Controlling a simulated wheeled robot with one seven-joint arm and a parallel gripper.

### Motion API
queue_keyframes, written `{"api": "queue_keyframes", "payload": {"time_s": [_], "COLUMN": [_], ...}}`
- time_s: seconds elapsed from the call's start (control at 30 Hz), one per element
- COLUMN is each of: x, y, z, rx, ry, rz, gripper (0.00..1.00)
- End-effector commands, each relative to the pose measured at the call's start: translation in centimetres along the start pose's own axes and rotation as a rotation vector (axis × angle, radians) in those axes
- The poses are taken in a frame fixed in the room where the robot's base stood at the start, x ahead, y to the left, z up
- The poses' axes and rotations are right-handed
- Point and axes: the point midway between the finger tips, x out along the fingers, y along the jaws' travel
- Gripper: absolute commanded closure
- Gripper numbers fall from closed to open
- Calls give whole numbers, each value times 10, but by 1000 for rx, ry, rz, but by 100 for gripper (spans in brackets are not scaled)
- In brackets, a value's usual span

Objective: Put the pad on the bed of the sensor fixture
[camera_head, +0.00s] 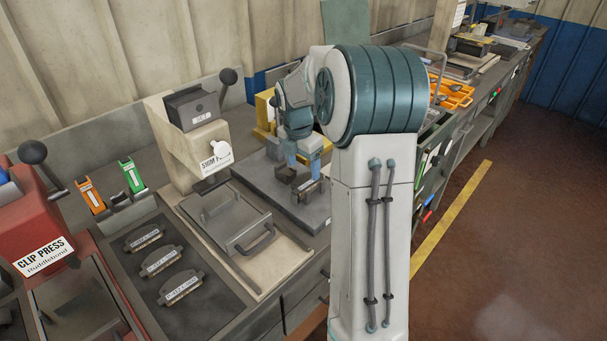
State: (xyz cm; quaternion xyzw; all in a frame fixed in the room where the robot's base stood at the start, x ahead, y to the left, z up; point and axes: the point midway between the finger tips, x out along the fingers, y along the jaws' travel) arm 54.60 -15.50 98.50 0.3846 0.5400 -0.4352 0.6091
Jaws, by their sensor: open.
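My gripper (303,167) is open, pointing down over a dark grey plate (268,189) right of the shim press. Small dark blocks (283,172) stand on this plate at and below the fingertips. One dark piece with a pale strip (307,191) is close under the gripper; I cannot tell whether it is a pad or part of a fixture. The plate may belong to the sensor fixture, but no label on it is readable. Three dark pads with white labels, the nearest (181,288), lie in a row on a dark tray (207,300) at the lower left.
The beige shim press (188,140) with a black-knobbed lever stands behind a flat plate with a handle (228,219). The red clip press (38,232) is at far left. A yellow part (264,109) stands behind my arm. Orange bins (450,92) are farther right.

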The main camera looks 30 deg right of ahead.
Motion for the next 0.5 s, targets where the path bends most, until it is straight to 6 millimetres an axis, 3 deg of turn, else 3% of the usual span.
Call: {"api": "queue_keyframes", "payload": {"time_s": [0.2, 0.5], "x": [-48, -78], "y": [0, -1], "z": [0, -4], "rx": [0, 16], "ry": [-3, -2], "rz": [3, 1], "gripper": [31, 31]}}
